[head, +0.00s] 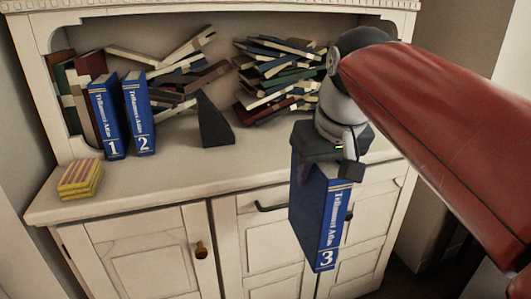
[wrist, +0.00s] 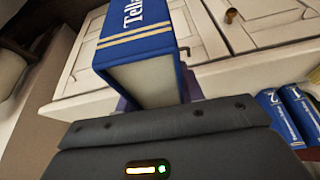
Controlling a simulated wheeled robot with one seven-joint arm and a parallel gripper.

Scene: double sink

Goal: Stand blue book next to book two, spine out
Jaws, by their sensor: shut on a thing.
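The blue book, volume 3 (head: 325,225), hangs upright from my gripper (head: 333,160) in front of the cabinet. Its spine faces the head camera, with the 3 at the bottom. My gripper is shut on the book near its top. The wrist view shows the top end of the book (wrist: 140,50) between the fingers (wrist: 155,90). Book two (head: 138,113) stands on the cabinet top at the left, spine out, just right of book one (head: 106,117). Both also show at the right edge of the wrist view, book two (wrist: 277,115) and book one (wrist: 302,112).
A dark wedge-shaped block (head: 213,122) stands right of book two, with bare counter between. Heaped books (head: 280,72) lie behind. A small yellow-and-red stack (head: 80,178) sits at the front left.

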